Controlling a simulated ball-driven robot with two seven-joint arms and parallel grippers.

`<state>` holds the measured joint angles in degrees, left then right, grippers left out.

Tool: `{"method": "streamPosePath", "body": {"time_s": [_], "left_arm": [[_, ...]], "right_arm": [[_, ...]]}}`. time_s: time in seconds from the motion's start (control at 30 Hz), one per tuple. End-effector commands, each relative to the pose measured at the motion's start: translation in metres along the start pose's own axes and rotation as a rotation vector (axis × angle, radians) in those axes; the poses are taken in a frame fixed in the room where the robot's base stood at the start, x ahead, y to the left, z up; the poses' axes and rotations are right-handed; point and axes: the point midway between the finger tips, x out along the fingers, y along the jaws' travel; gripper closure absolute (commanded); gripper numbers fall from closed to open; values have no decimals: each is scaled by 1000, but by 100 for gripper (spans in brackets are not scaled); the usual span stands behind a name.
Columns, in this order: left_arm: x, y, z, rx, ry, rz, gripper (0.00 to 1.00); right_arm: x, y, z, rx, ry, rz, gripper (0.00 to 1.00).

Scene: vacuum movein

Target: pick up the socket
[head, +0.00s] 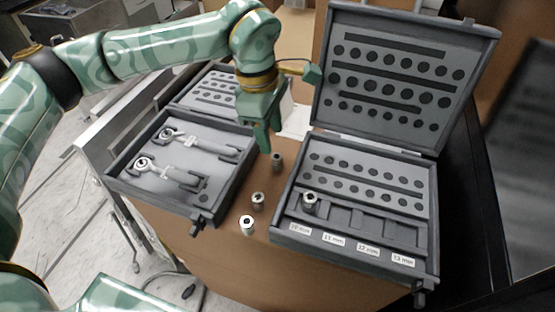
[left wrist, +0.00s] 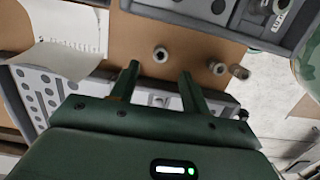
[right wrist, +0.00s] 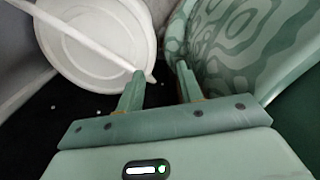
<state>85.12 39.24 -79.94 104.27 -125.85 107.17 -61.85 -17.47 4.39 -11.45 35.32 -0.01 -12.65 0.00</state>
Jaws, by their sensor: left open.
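Three metal sockets stand on the brown table between the two cases: a back one (head: 277,161), a middle one (head: 257,201) and a front one (head: 247,226). Another socket (head: 309,204) sits in the right case's front tray. My left gripper (head: 264,143) is open and points down, just above and beside the back socket. In the left wrist view that socket (left wrist: 160,54) lies just beyond the gap between the fingertips (left wrist: 159,70), with nothing held. The other two sockets (left wrist: 217,68) are to its right. My right gripper (right wrist: 160,72) is open and empty, away from the table.
The open right case (head: 360,185) has a raised lid and labelled slots. The open left case (head: 215,160) holds two ratchets (head: 150,165). A white paper (left wrist: 65,45) lies behind. A white bucket (right wrist: 95,45) is near my right gripper.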

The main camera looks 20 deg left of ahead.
Motion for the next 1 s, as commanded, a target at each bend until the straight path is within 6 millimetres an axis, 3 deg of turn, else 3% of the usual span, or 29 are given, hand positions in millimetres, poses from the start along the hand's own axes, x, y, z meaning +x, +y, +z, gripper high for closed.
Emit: {"method": "streamPosePath", "body": {"time_s": [0.17, 0.43, 0.73, 0.9, 1.0], "left_arm": [[14, 0, 1, 1, -2, -1, 54], [56, 1, 1, -1, -1, -2, 54], [62, 1, 1, 0, -1, 1, 54], [61, 1, 1, 0, -1, 1, 100], [61, 1, 1, 0, -1, 1, 100]], "right_arm": [[2, 2, -6, 0, 10, 2, 64], [9, 2, -4, -1, 5, 2, 64], [9, 4, -3, -2, 4, 5, 64], [9, 4, -3, -2, 4, 5, 64], [9, 4, -2, -2, 3, 5, 64]]}}
